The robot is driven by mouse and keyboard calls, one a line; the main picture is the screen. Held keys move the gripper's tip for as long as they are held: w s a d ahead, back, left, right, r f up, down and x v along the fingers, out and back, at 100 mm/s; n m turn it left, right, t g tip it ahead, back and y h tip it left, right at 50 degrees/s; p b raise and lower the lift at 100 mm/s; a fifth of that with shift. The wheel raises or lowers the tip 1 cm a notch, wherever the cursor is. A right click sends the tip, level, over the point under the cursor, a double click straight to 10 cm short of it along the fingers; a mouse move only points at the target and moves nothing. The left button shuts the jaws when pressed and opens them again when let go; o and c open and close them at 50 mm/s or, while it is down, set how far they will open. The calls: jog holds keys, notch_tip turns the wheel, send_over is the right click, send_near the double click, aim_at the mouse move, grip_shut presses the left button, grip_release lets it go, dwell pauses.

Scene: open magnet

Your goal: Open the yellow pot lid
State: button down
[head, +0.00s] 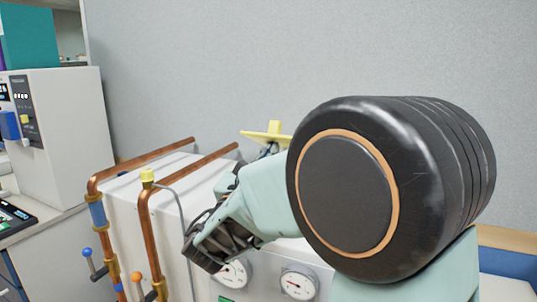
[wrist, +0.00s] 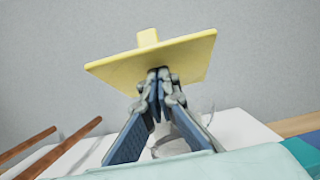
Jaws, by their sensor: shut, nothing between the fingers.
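The yellow lid (wrist: 190,57) is a flat square plate with a small block handle on top. In the wrist view it is tilted, with its underside turned toward my gripper (wrist: 158,73). The fingers are closed together with nothing between them, and their tips are at or just under the lid's underside; I cannot tell whether they touch it. In the head view the lid (head: 262,136) shows above the white machine's top, partly hidden by my arm. The pot under the lid is hidden or not clear behind my fingers.
A white machine (head: 175,215) with copper pipes (head: 152,235) and gauges (head: 297,283) stands below the lid. A small yellow cap (head: 147,175) tops one pipe fitting. Another instrument (head: 65,125) stands at the left. A grey wall (head: 220,70) is behind.

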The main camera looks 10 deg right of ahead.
aim_at(276, 122)
notch_tip(276, 122, up, 2)
jog(key=p, duration=0.3)
jog(key=shift+w+g, duration=0.15)
jog(key=shift+g, duration=0.25)
jog(key=p, duration=0.1)
jog(key=r+p, duration=0.1)
jog(key=p, duration=0.1)
jog(key=r+g+y+p, duration=0.1)
jog(key=p, duration=0.1)
jog(key=shift+w+d+r, duration=0.25)
jog(key=r+p, duration=0.1)
jog(key=p, duration=0.1)
jog(key=w+r+g+y+p, duration=0.1)
jog(key=p, duration=0.1)
jog(key=shift+d+g+p, duration=0.3)
jog(key=shift+d+p, duration=0.05)
jog(key=p, duration=0.1)
jog(key=w+r+g+y+p, duration=0.1)
jog(key=p, duration=0.1)
jog(key=shift+w+d+r+g, duration=0.1)
jog(key=shift+d+r+g, duration=0.2)
jog(key=shift+d, duration=0.1)
jog(key=shift+w+d+r+p, duration=0.15)
jog(key=shift+w+p, duration=0.05)
jog(key=shift+p, duration=0.4)
jog(key=w+d+r+p, duration=0.1)
jog(key=w+d+r, duration=0.3)
jog(key=w, duration=0.4)
jog(key=shift+w+d, duration=0.25)
jog(key=shift+d, duration=0.6)
